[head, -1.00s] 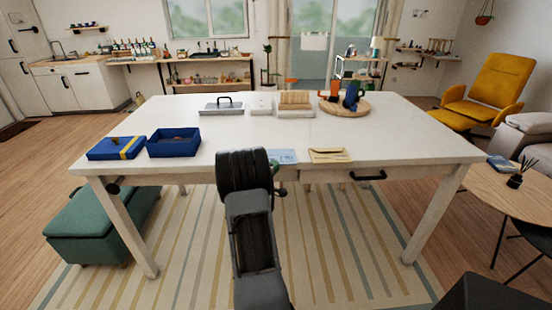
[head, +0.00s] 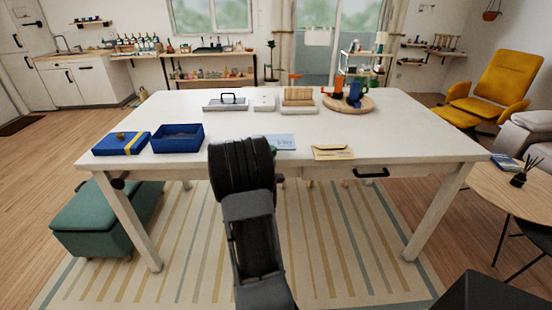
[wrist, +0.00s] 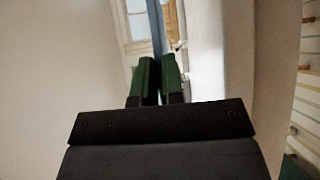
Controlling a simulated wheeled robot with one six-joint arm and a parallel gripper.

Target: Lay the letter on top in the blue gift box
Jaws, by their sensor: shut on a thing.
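The light blue letter (head: 281,142), with darker writing, shows at the table's front edge, just right of my arm. In the wrist view it is a thin blue-grey strip (wrist: 155,18), seen nearly edge-on between my green fingers. My gripper (wrist: 158,68) is shut on it; in the head view my own arm hides the fingers. The blue gift box (head: 157,148) stands open on the table, left of my arm. Its inside is dark and the contents are unclear. A blue lid (head: 113,146) with a yellow ribbon lies to its left.
A cream envelope (head: 332,153) lies right of the letter near the front edge. At the back stand a grey tray with a handle (head: 226,104), a white block (head: 264,103), a wooden rack (head: 298,97) and a round board (head: 349,105) with mugs. The table's middle is clear.

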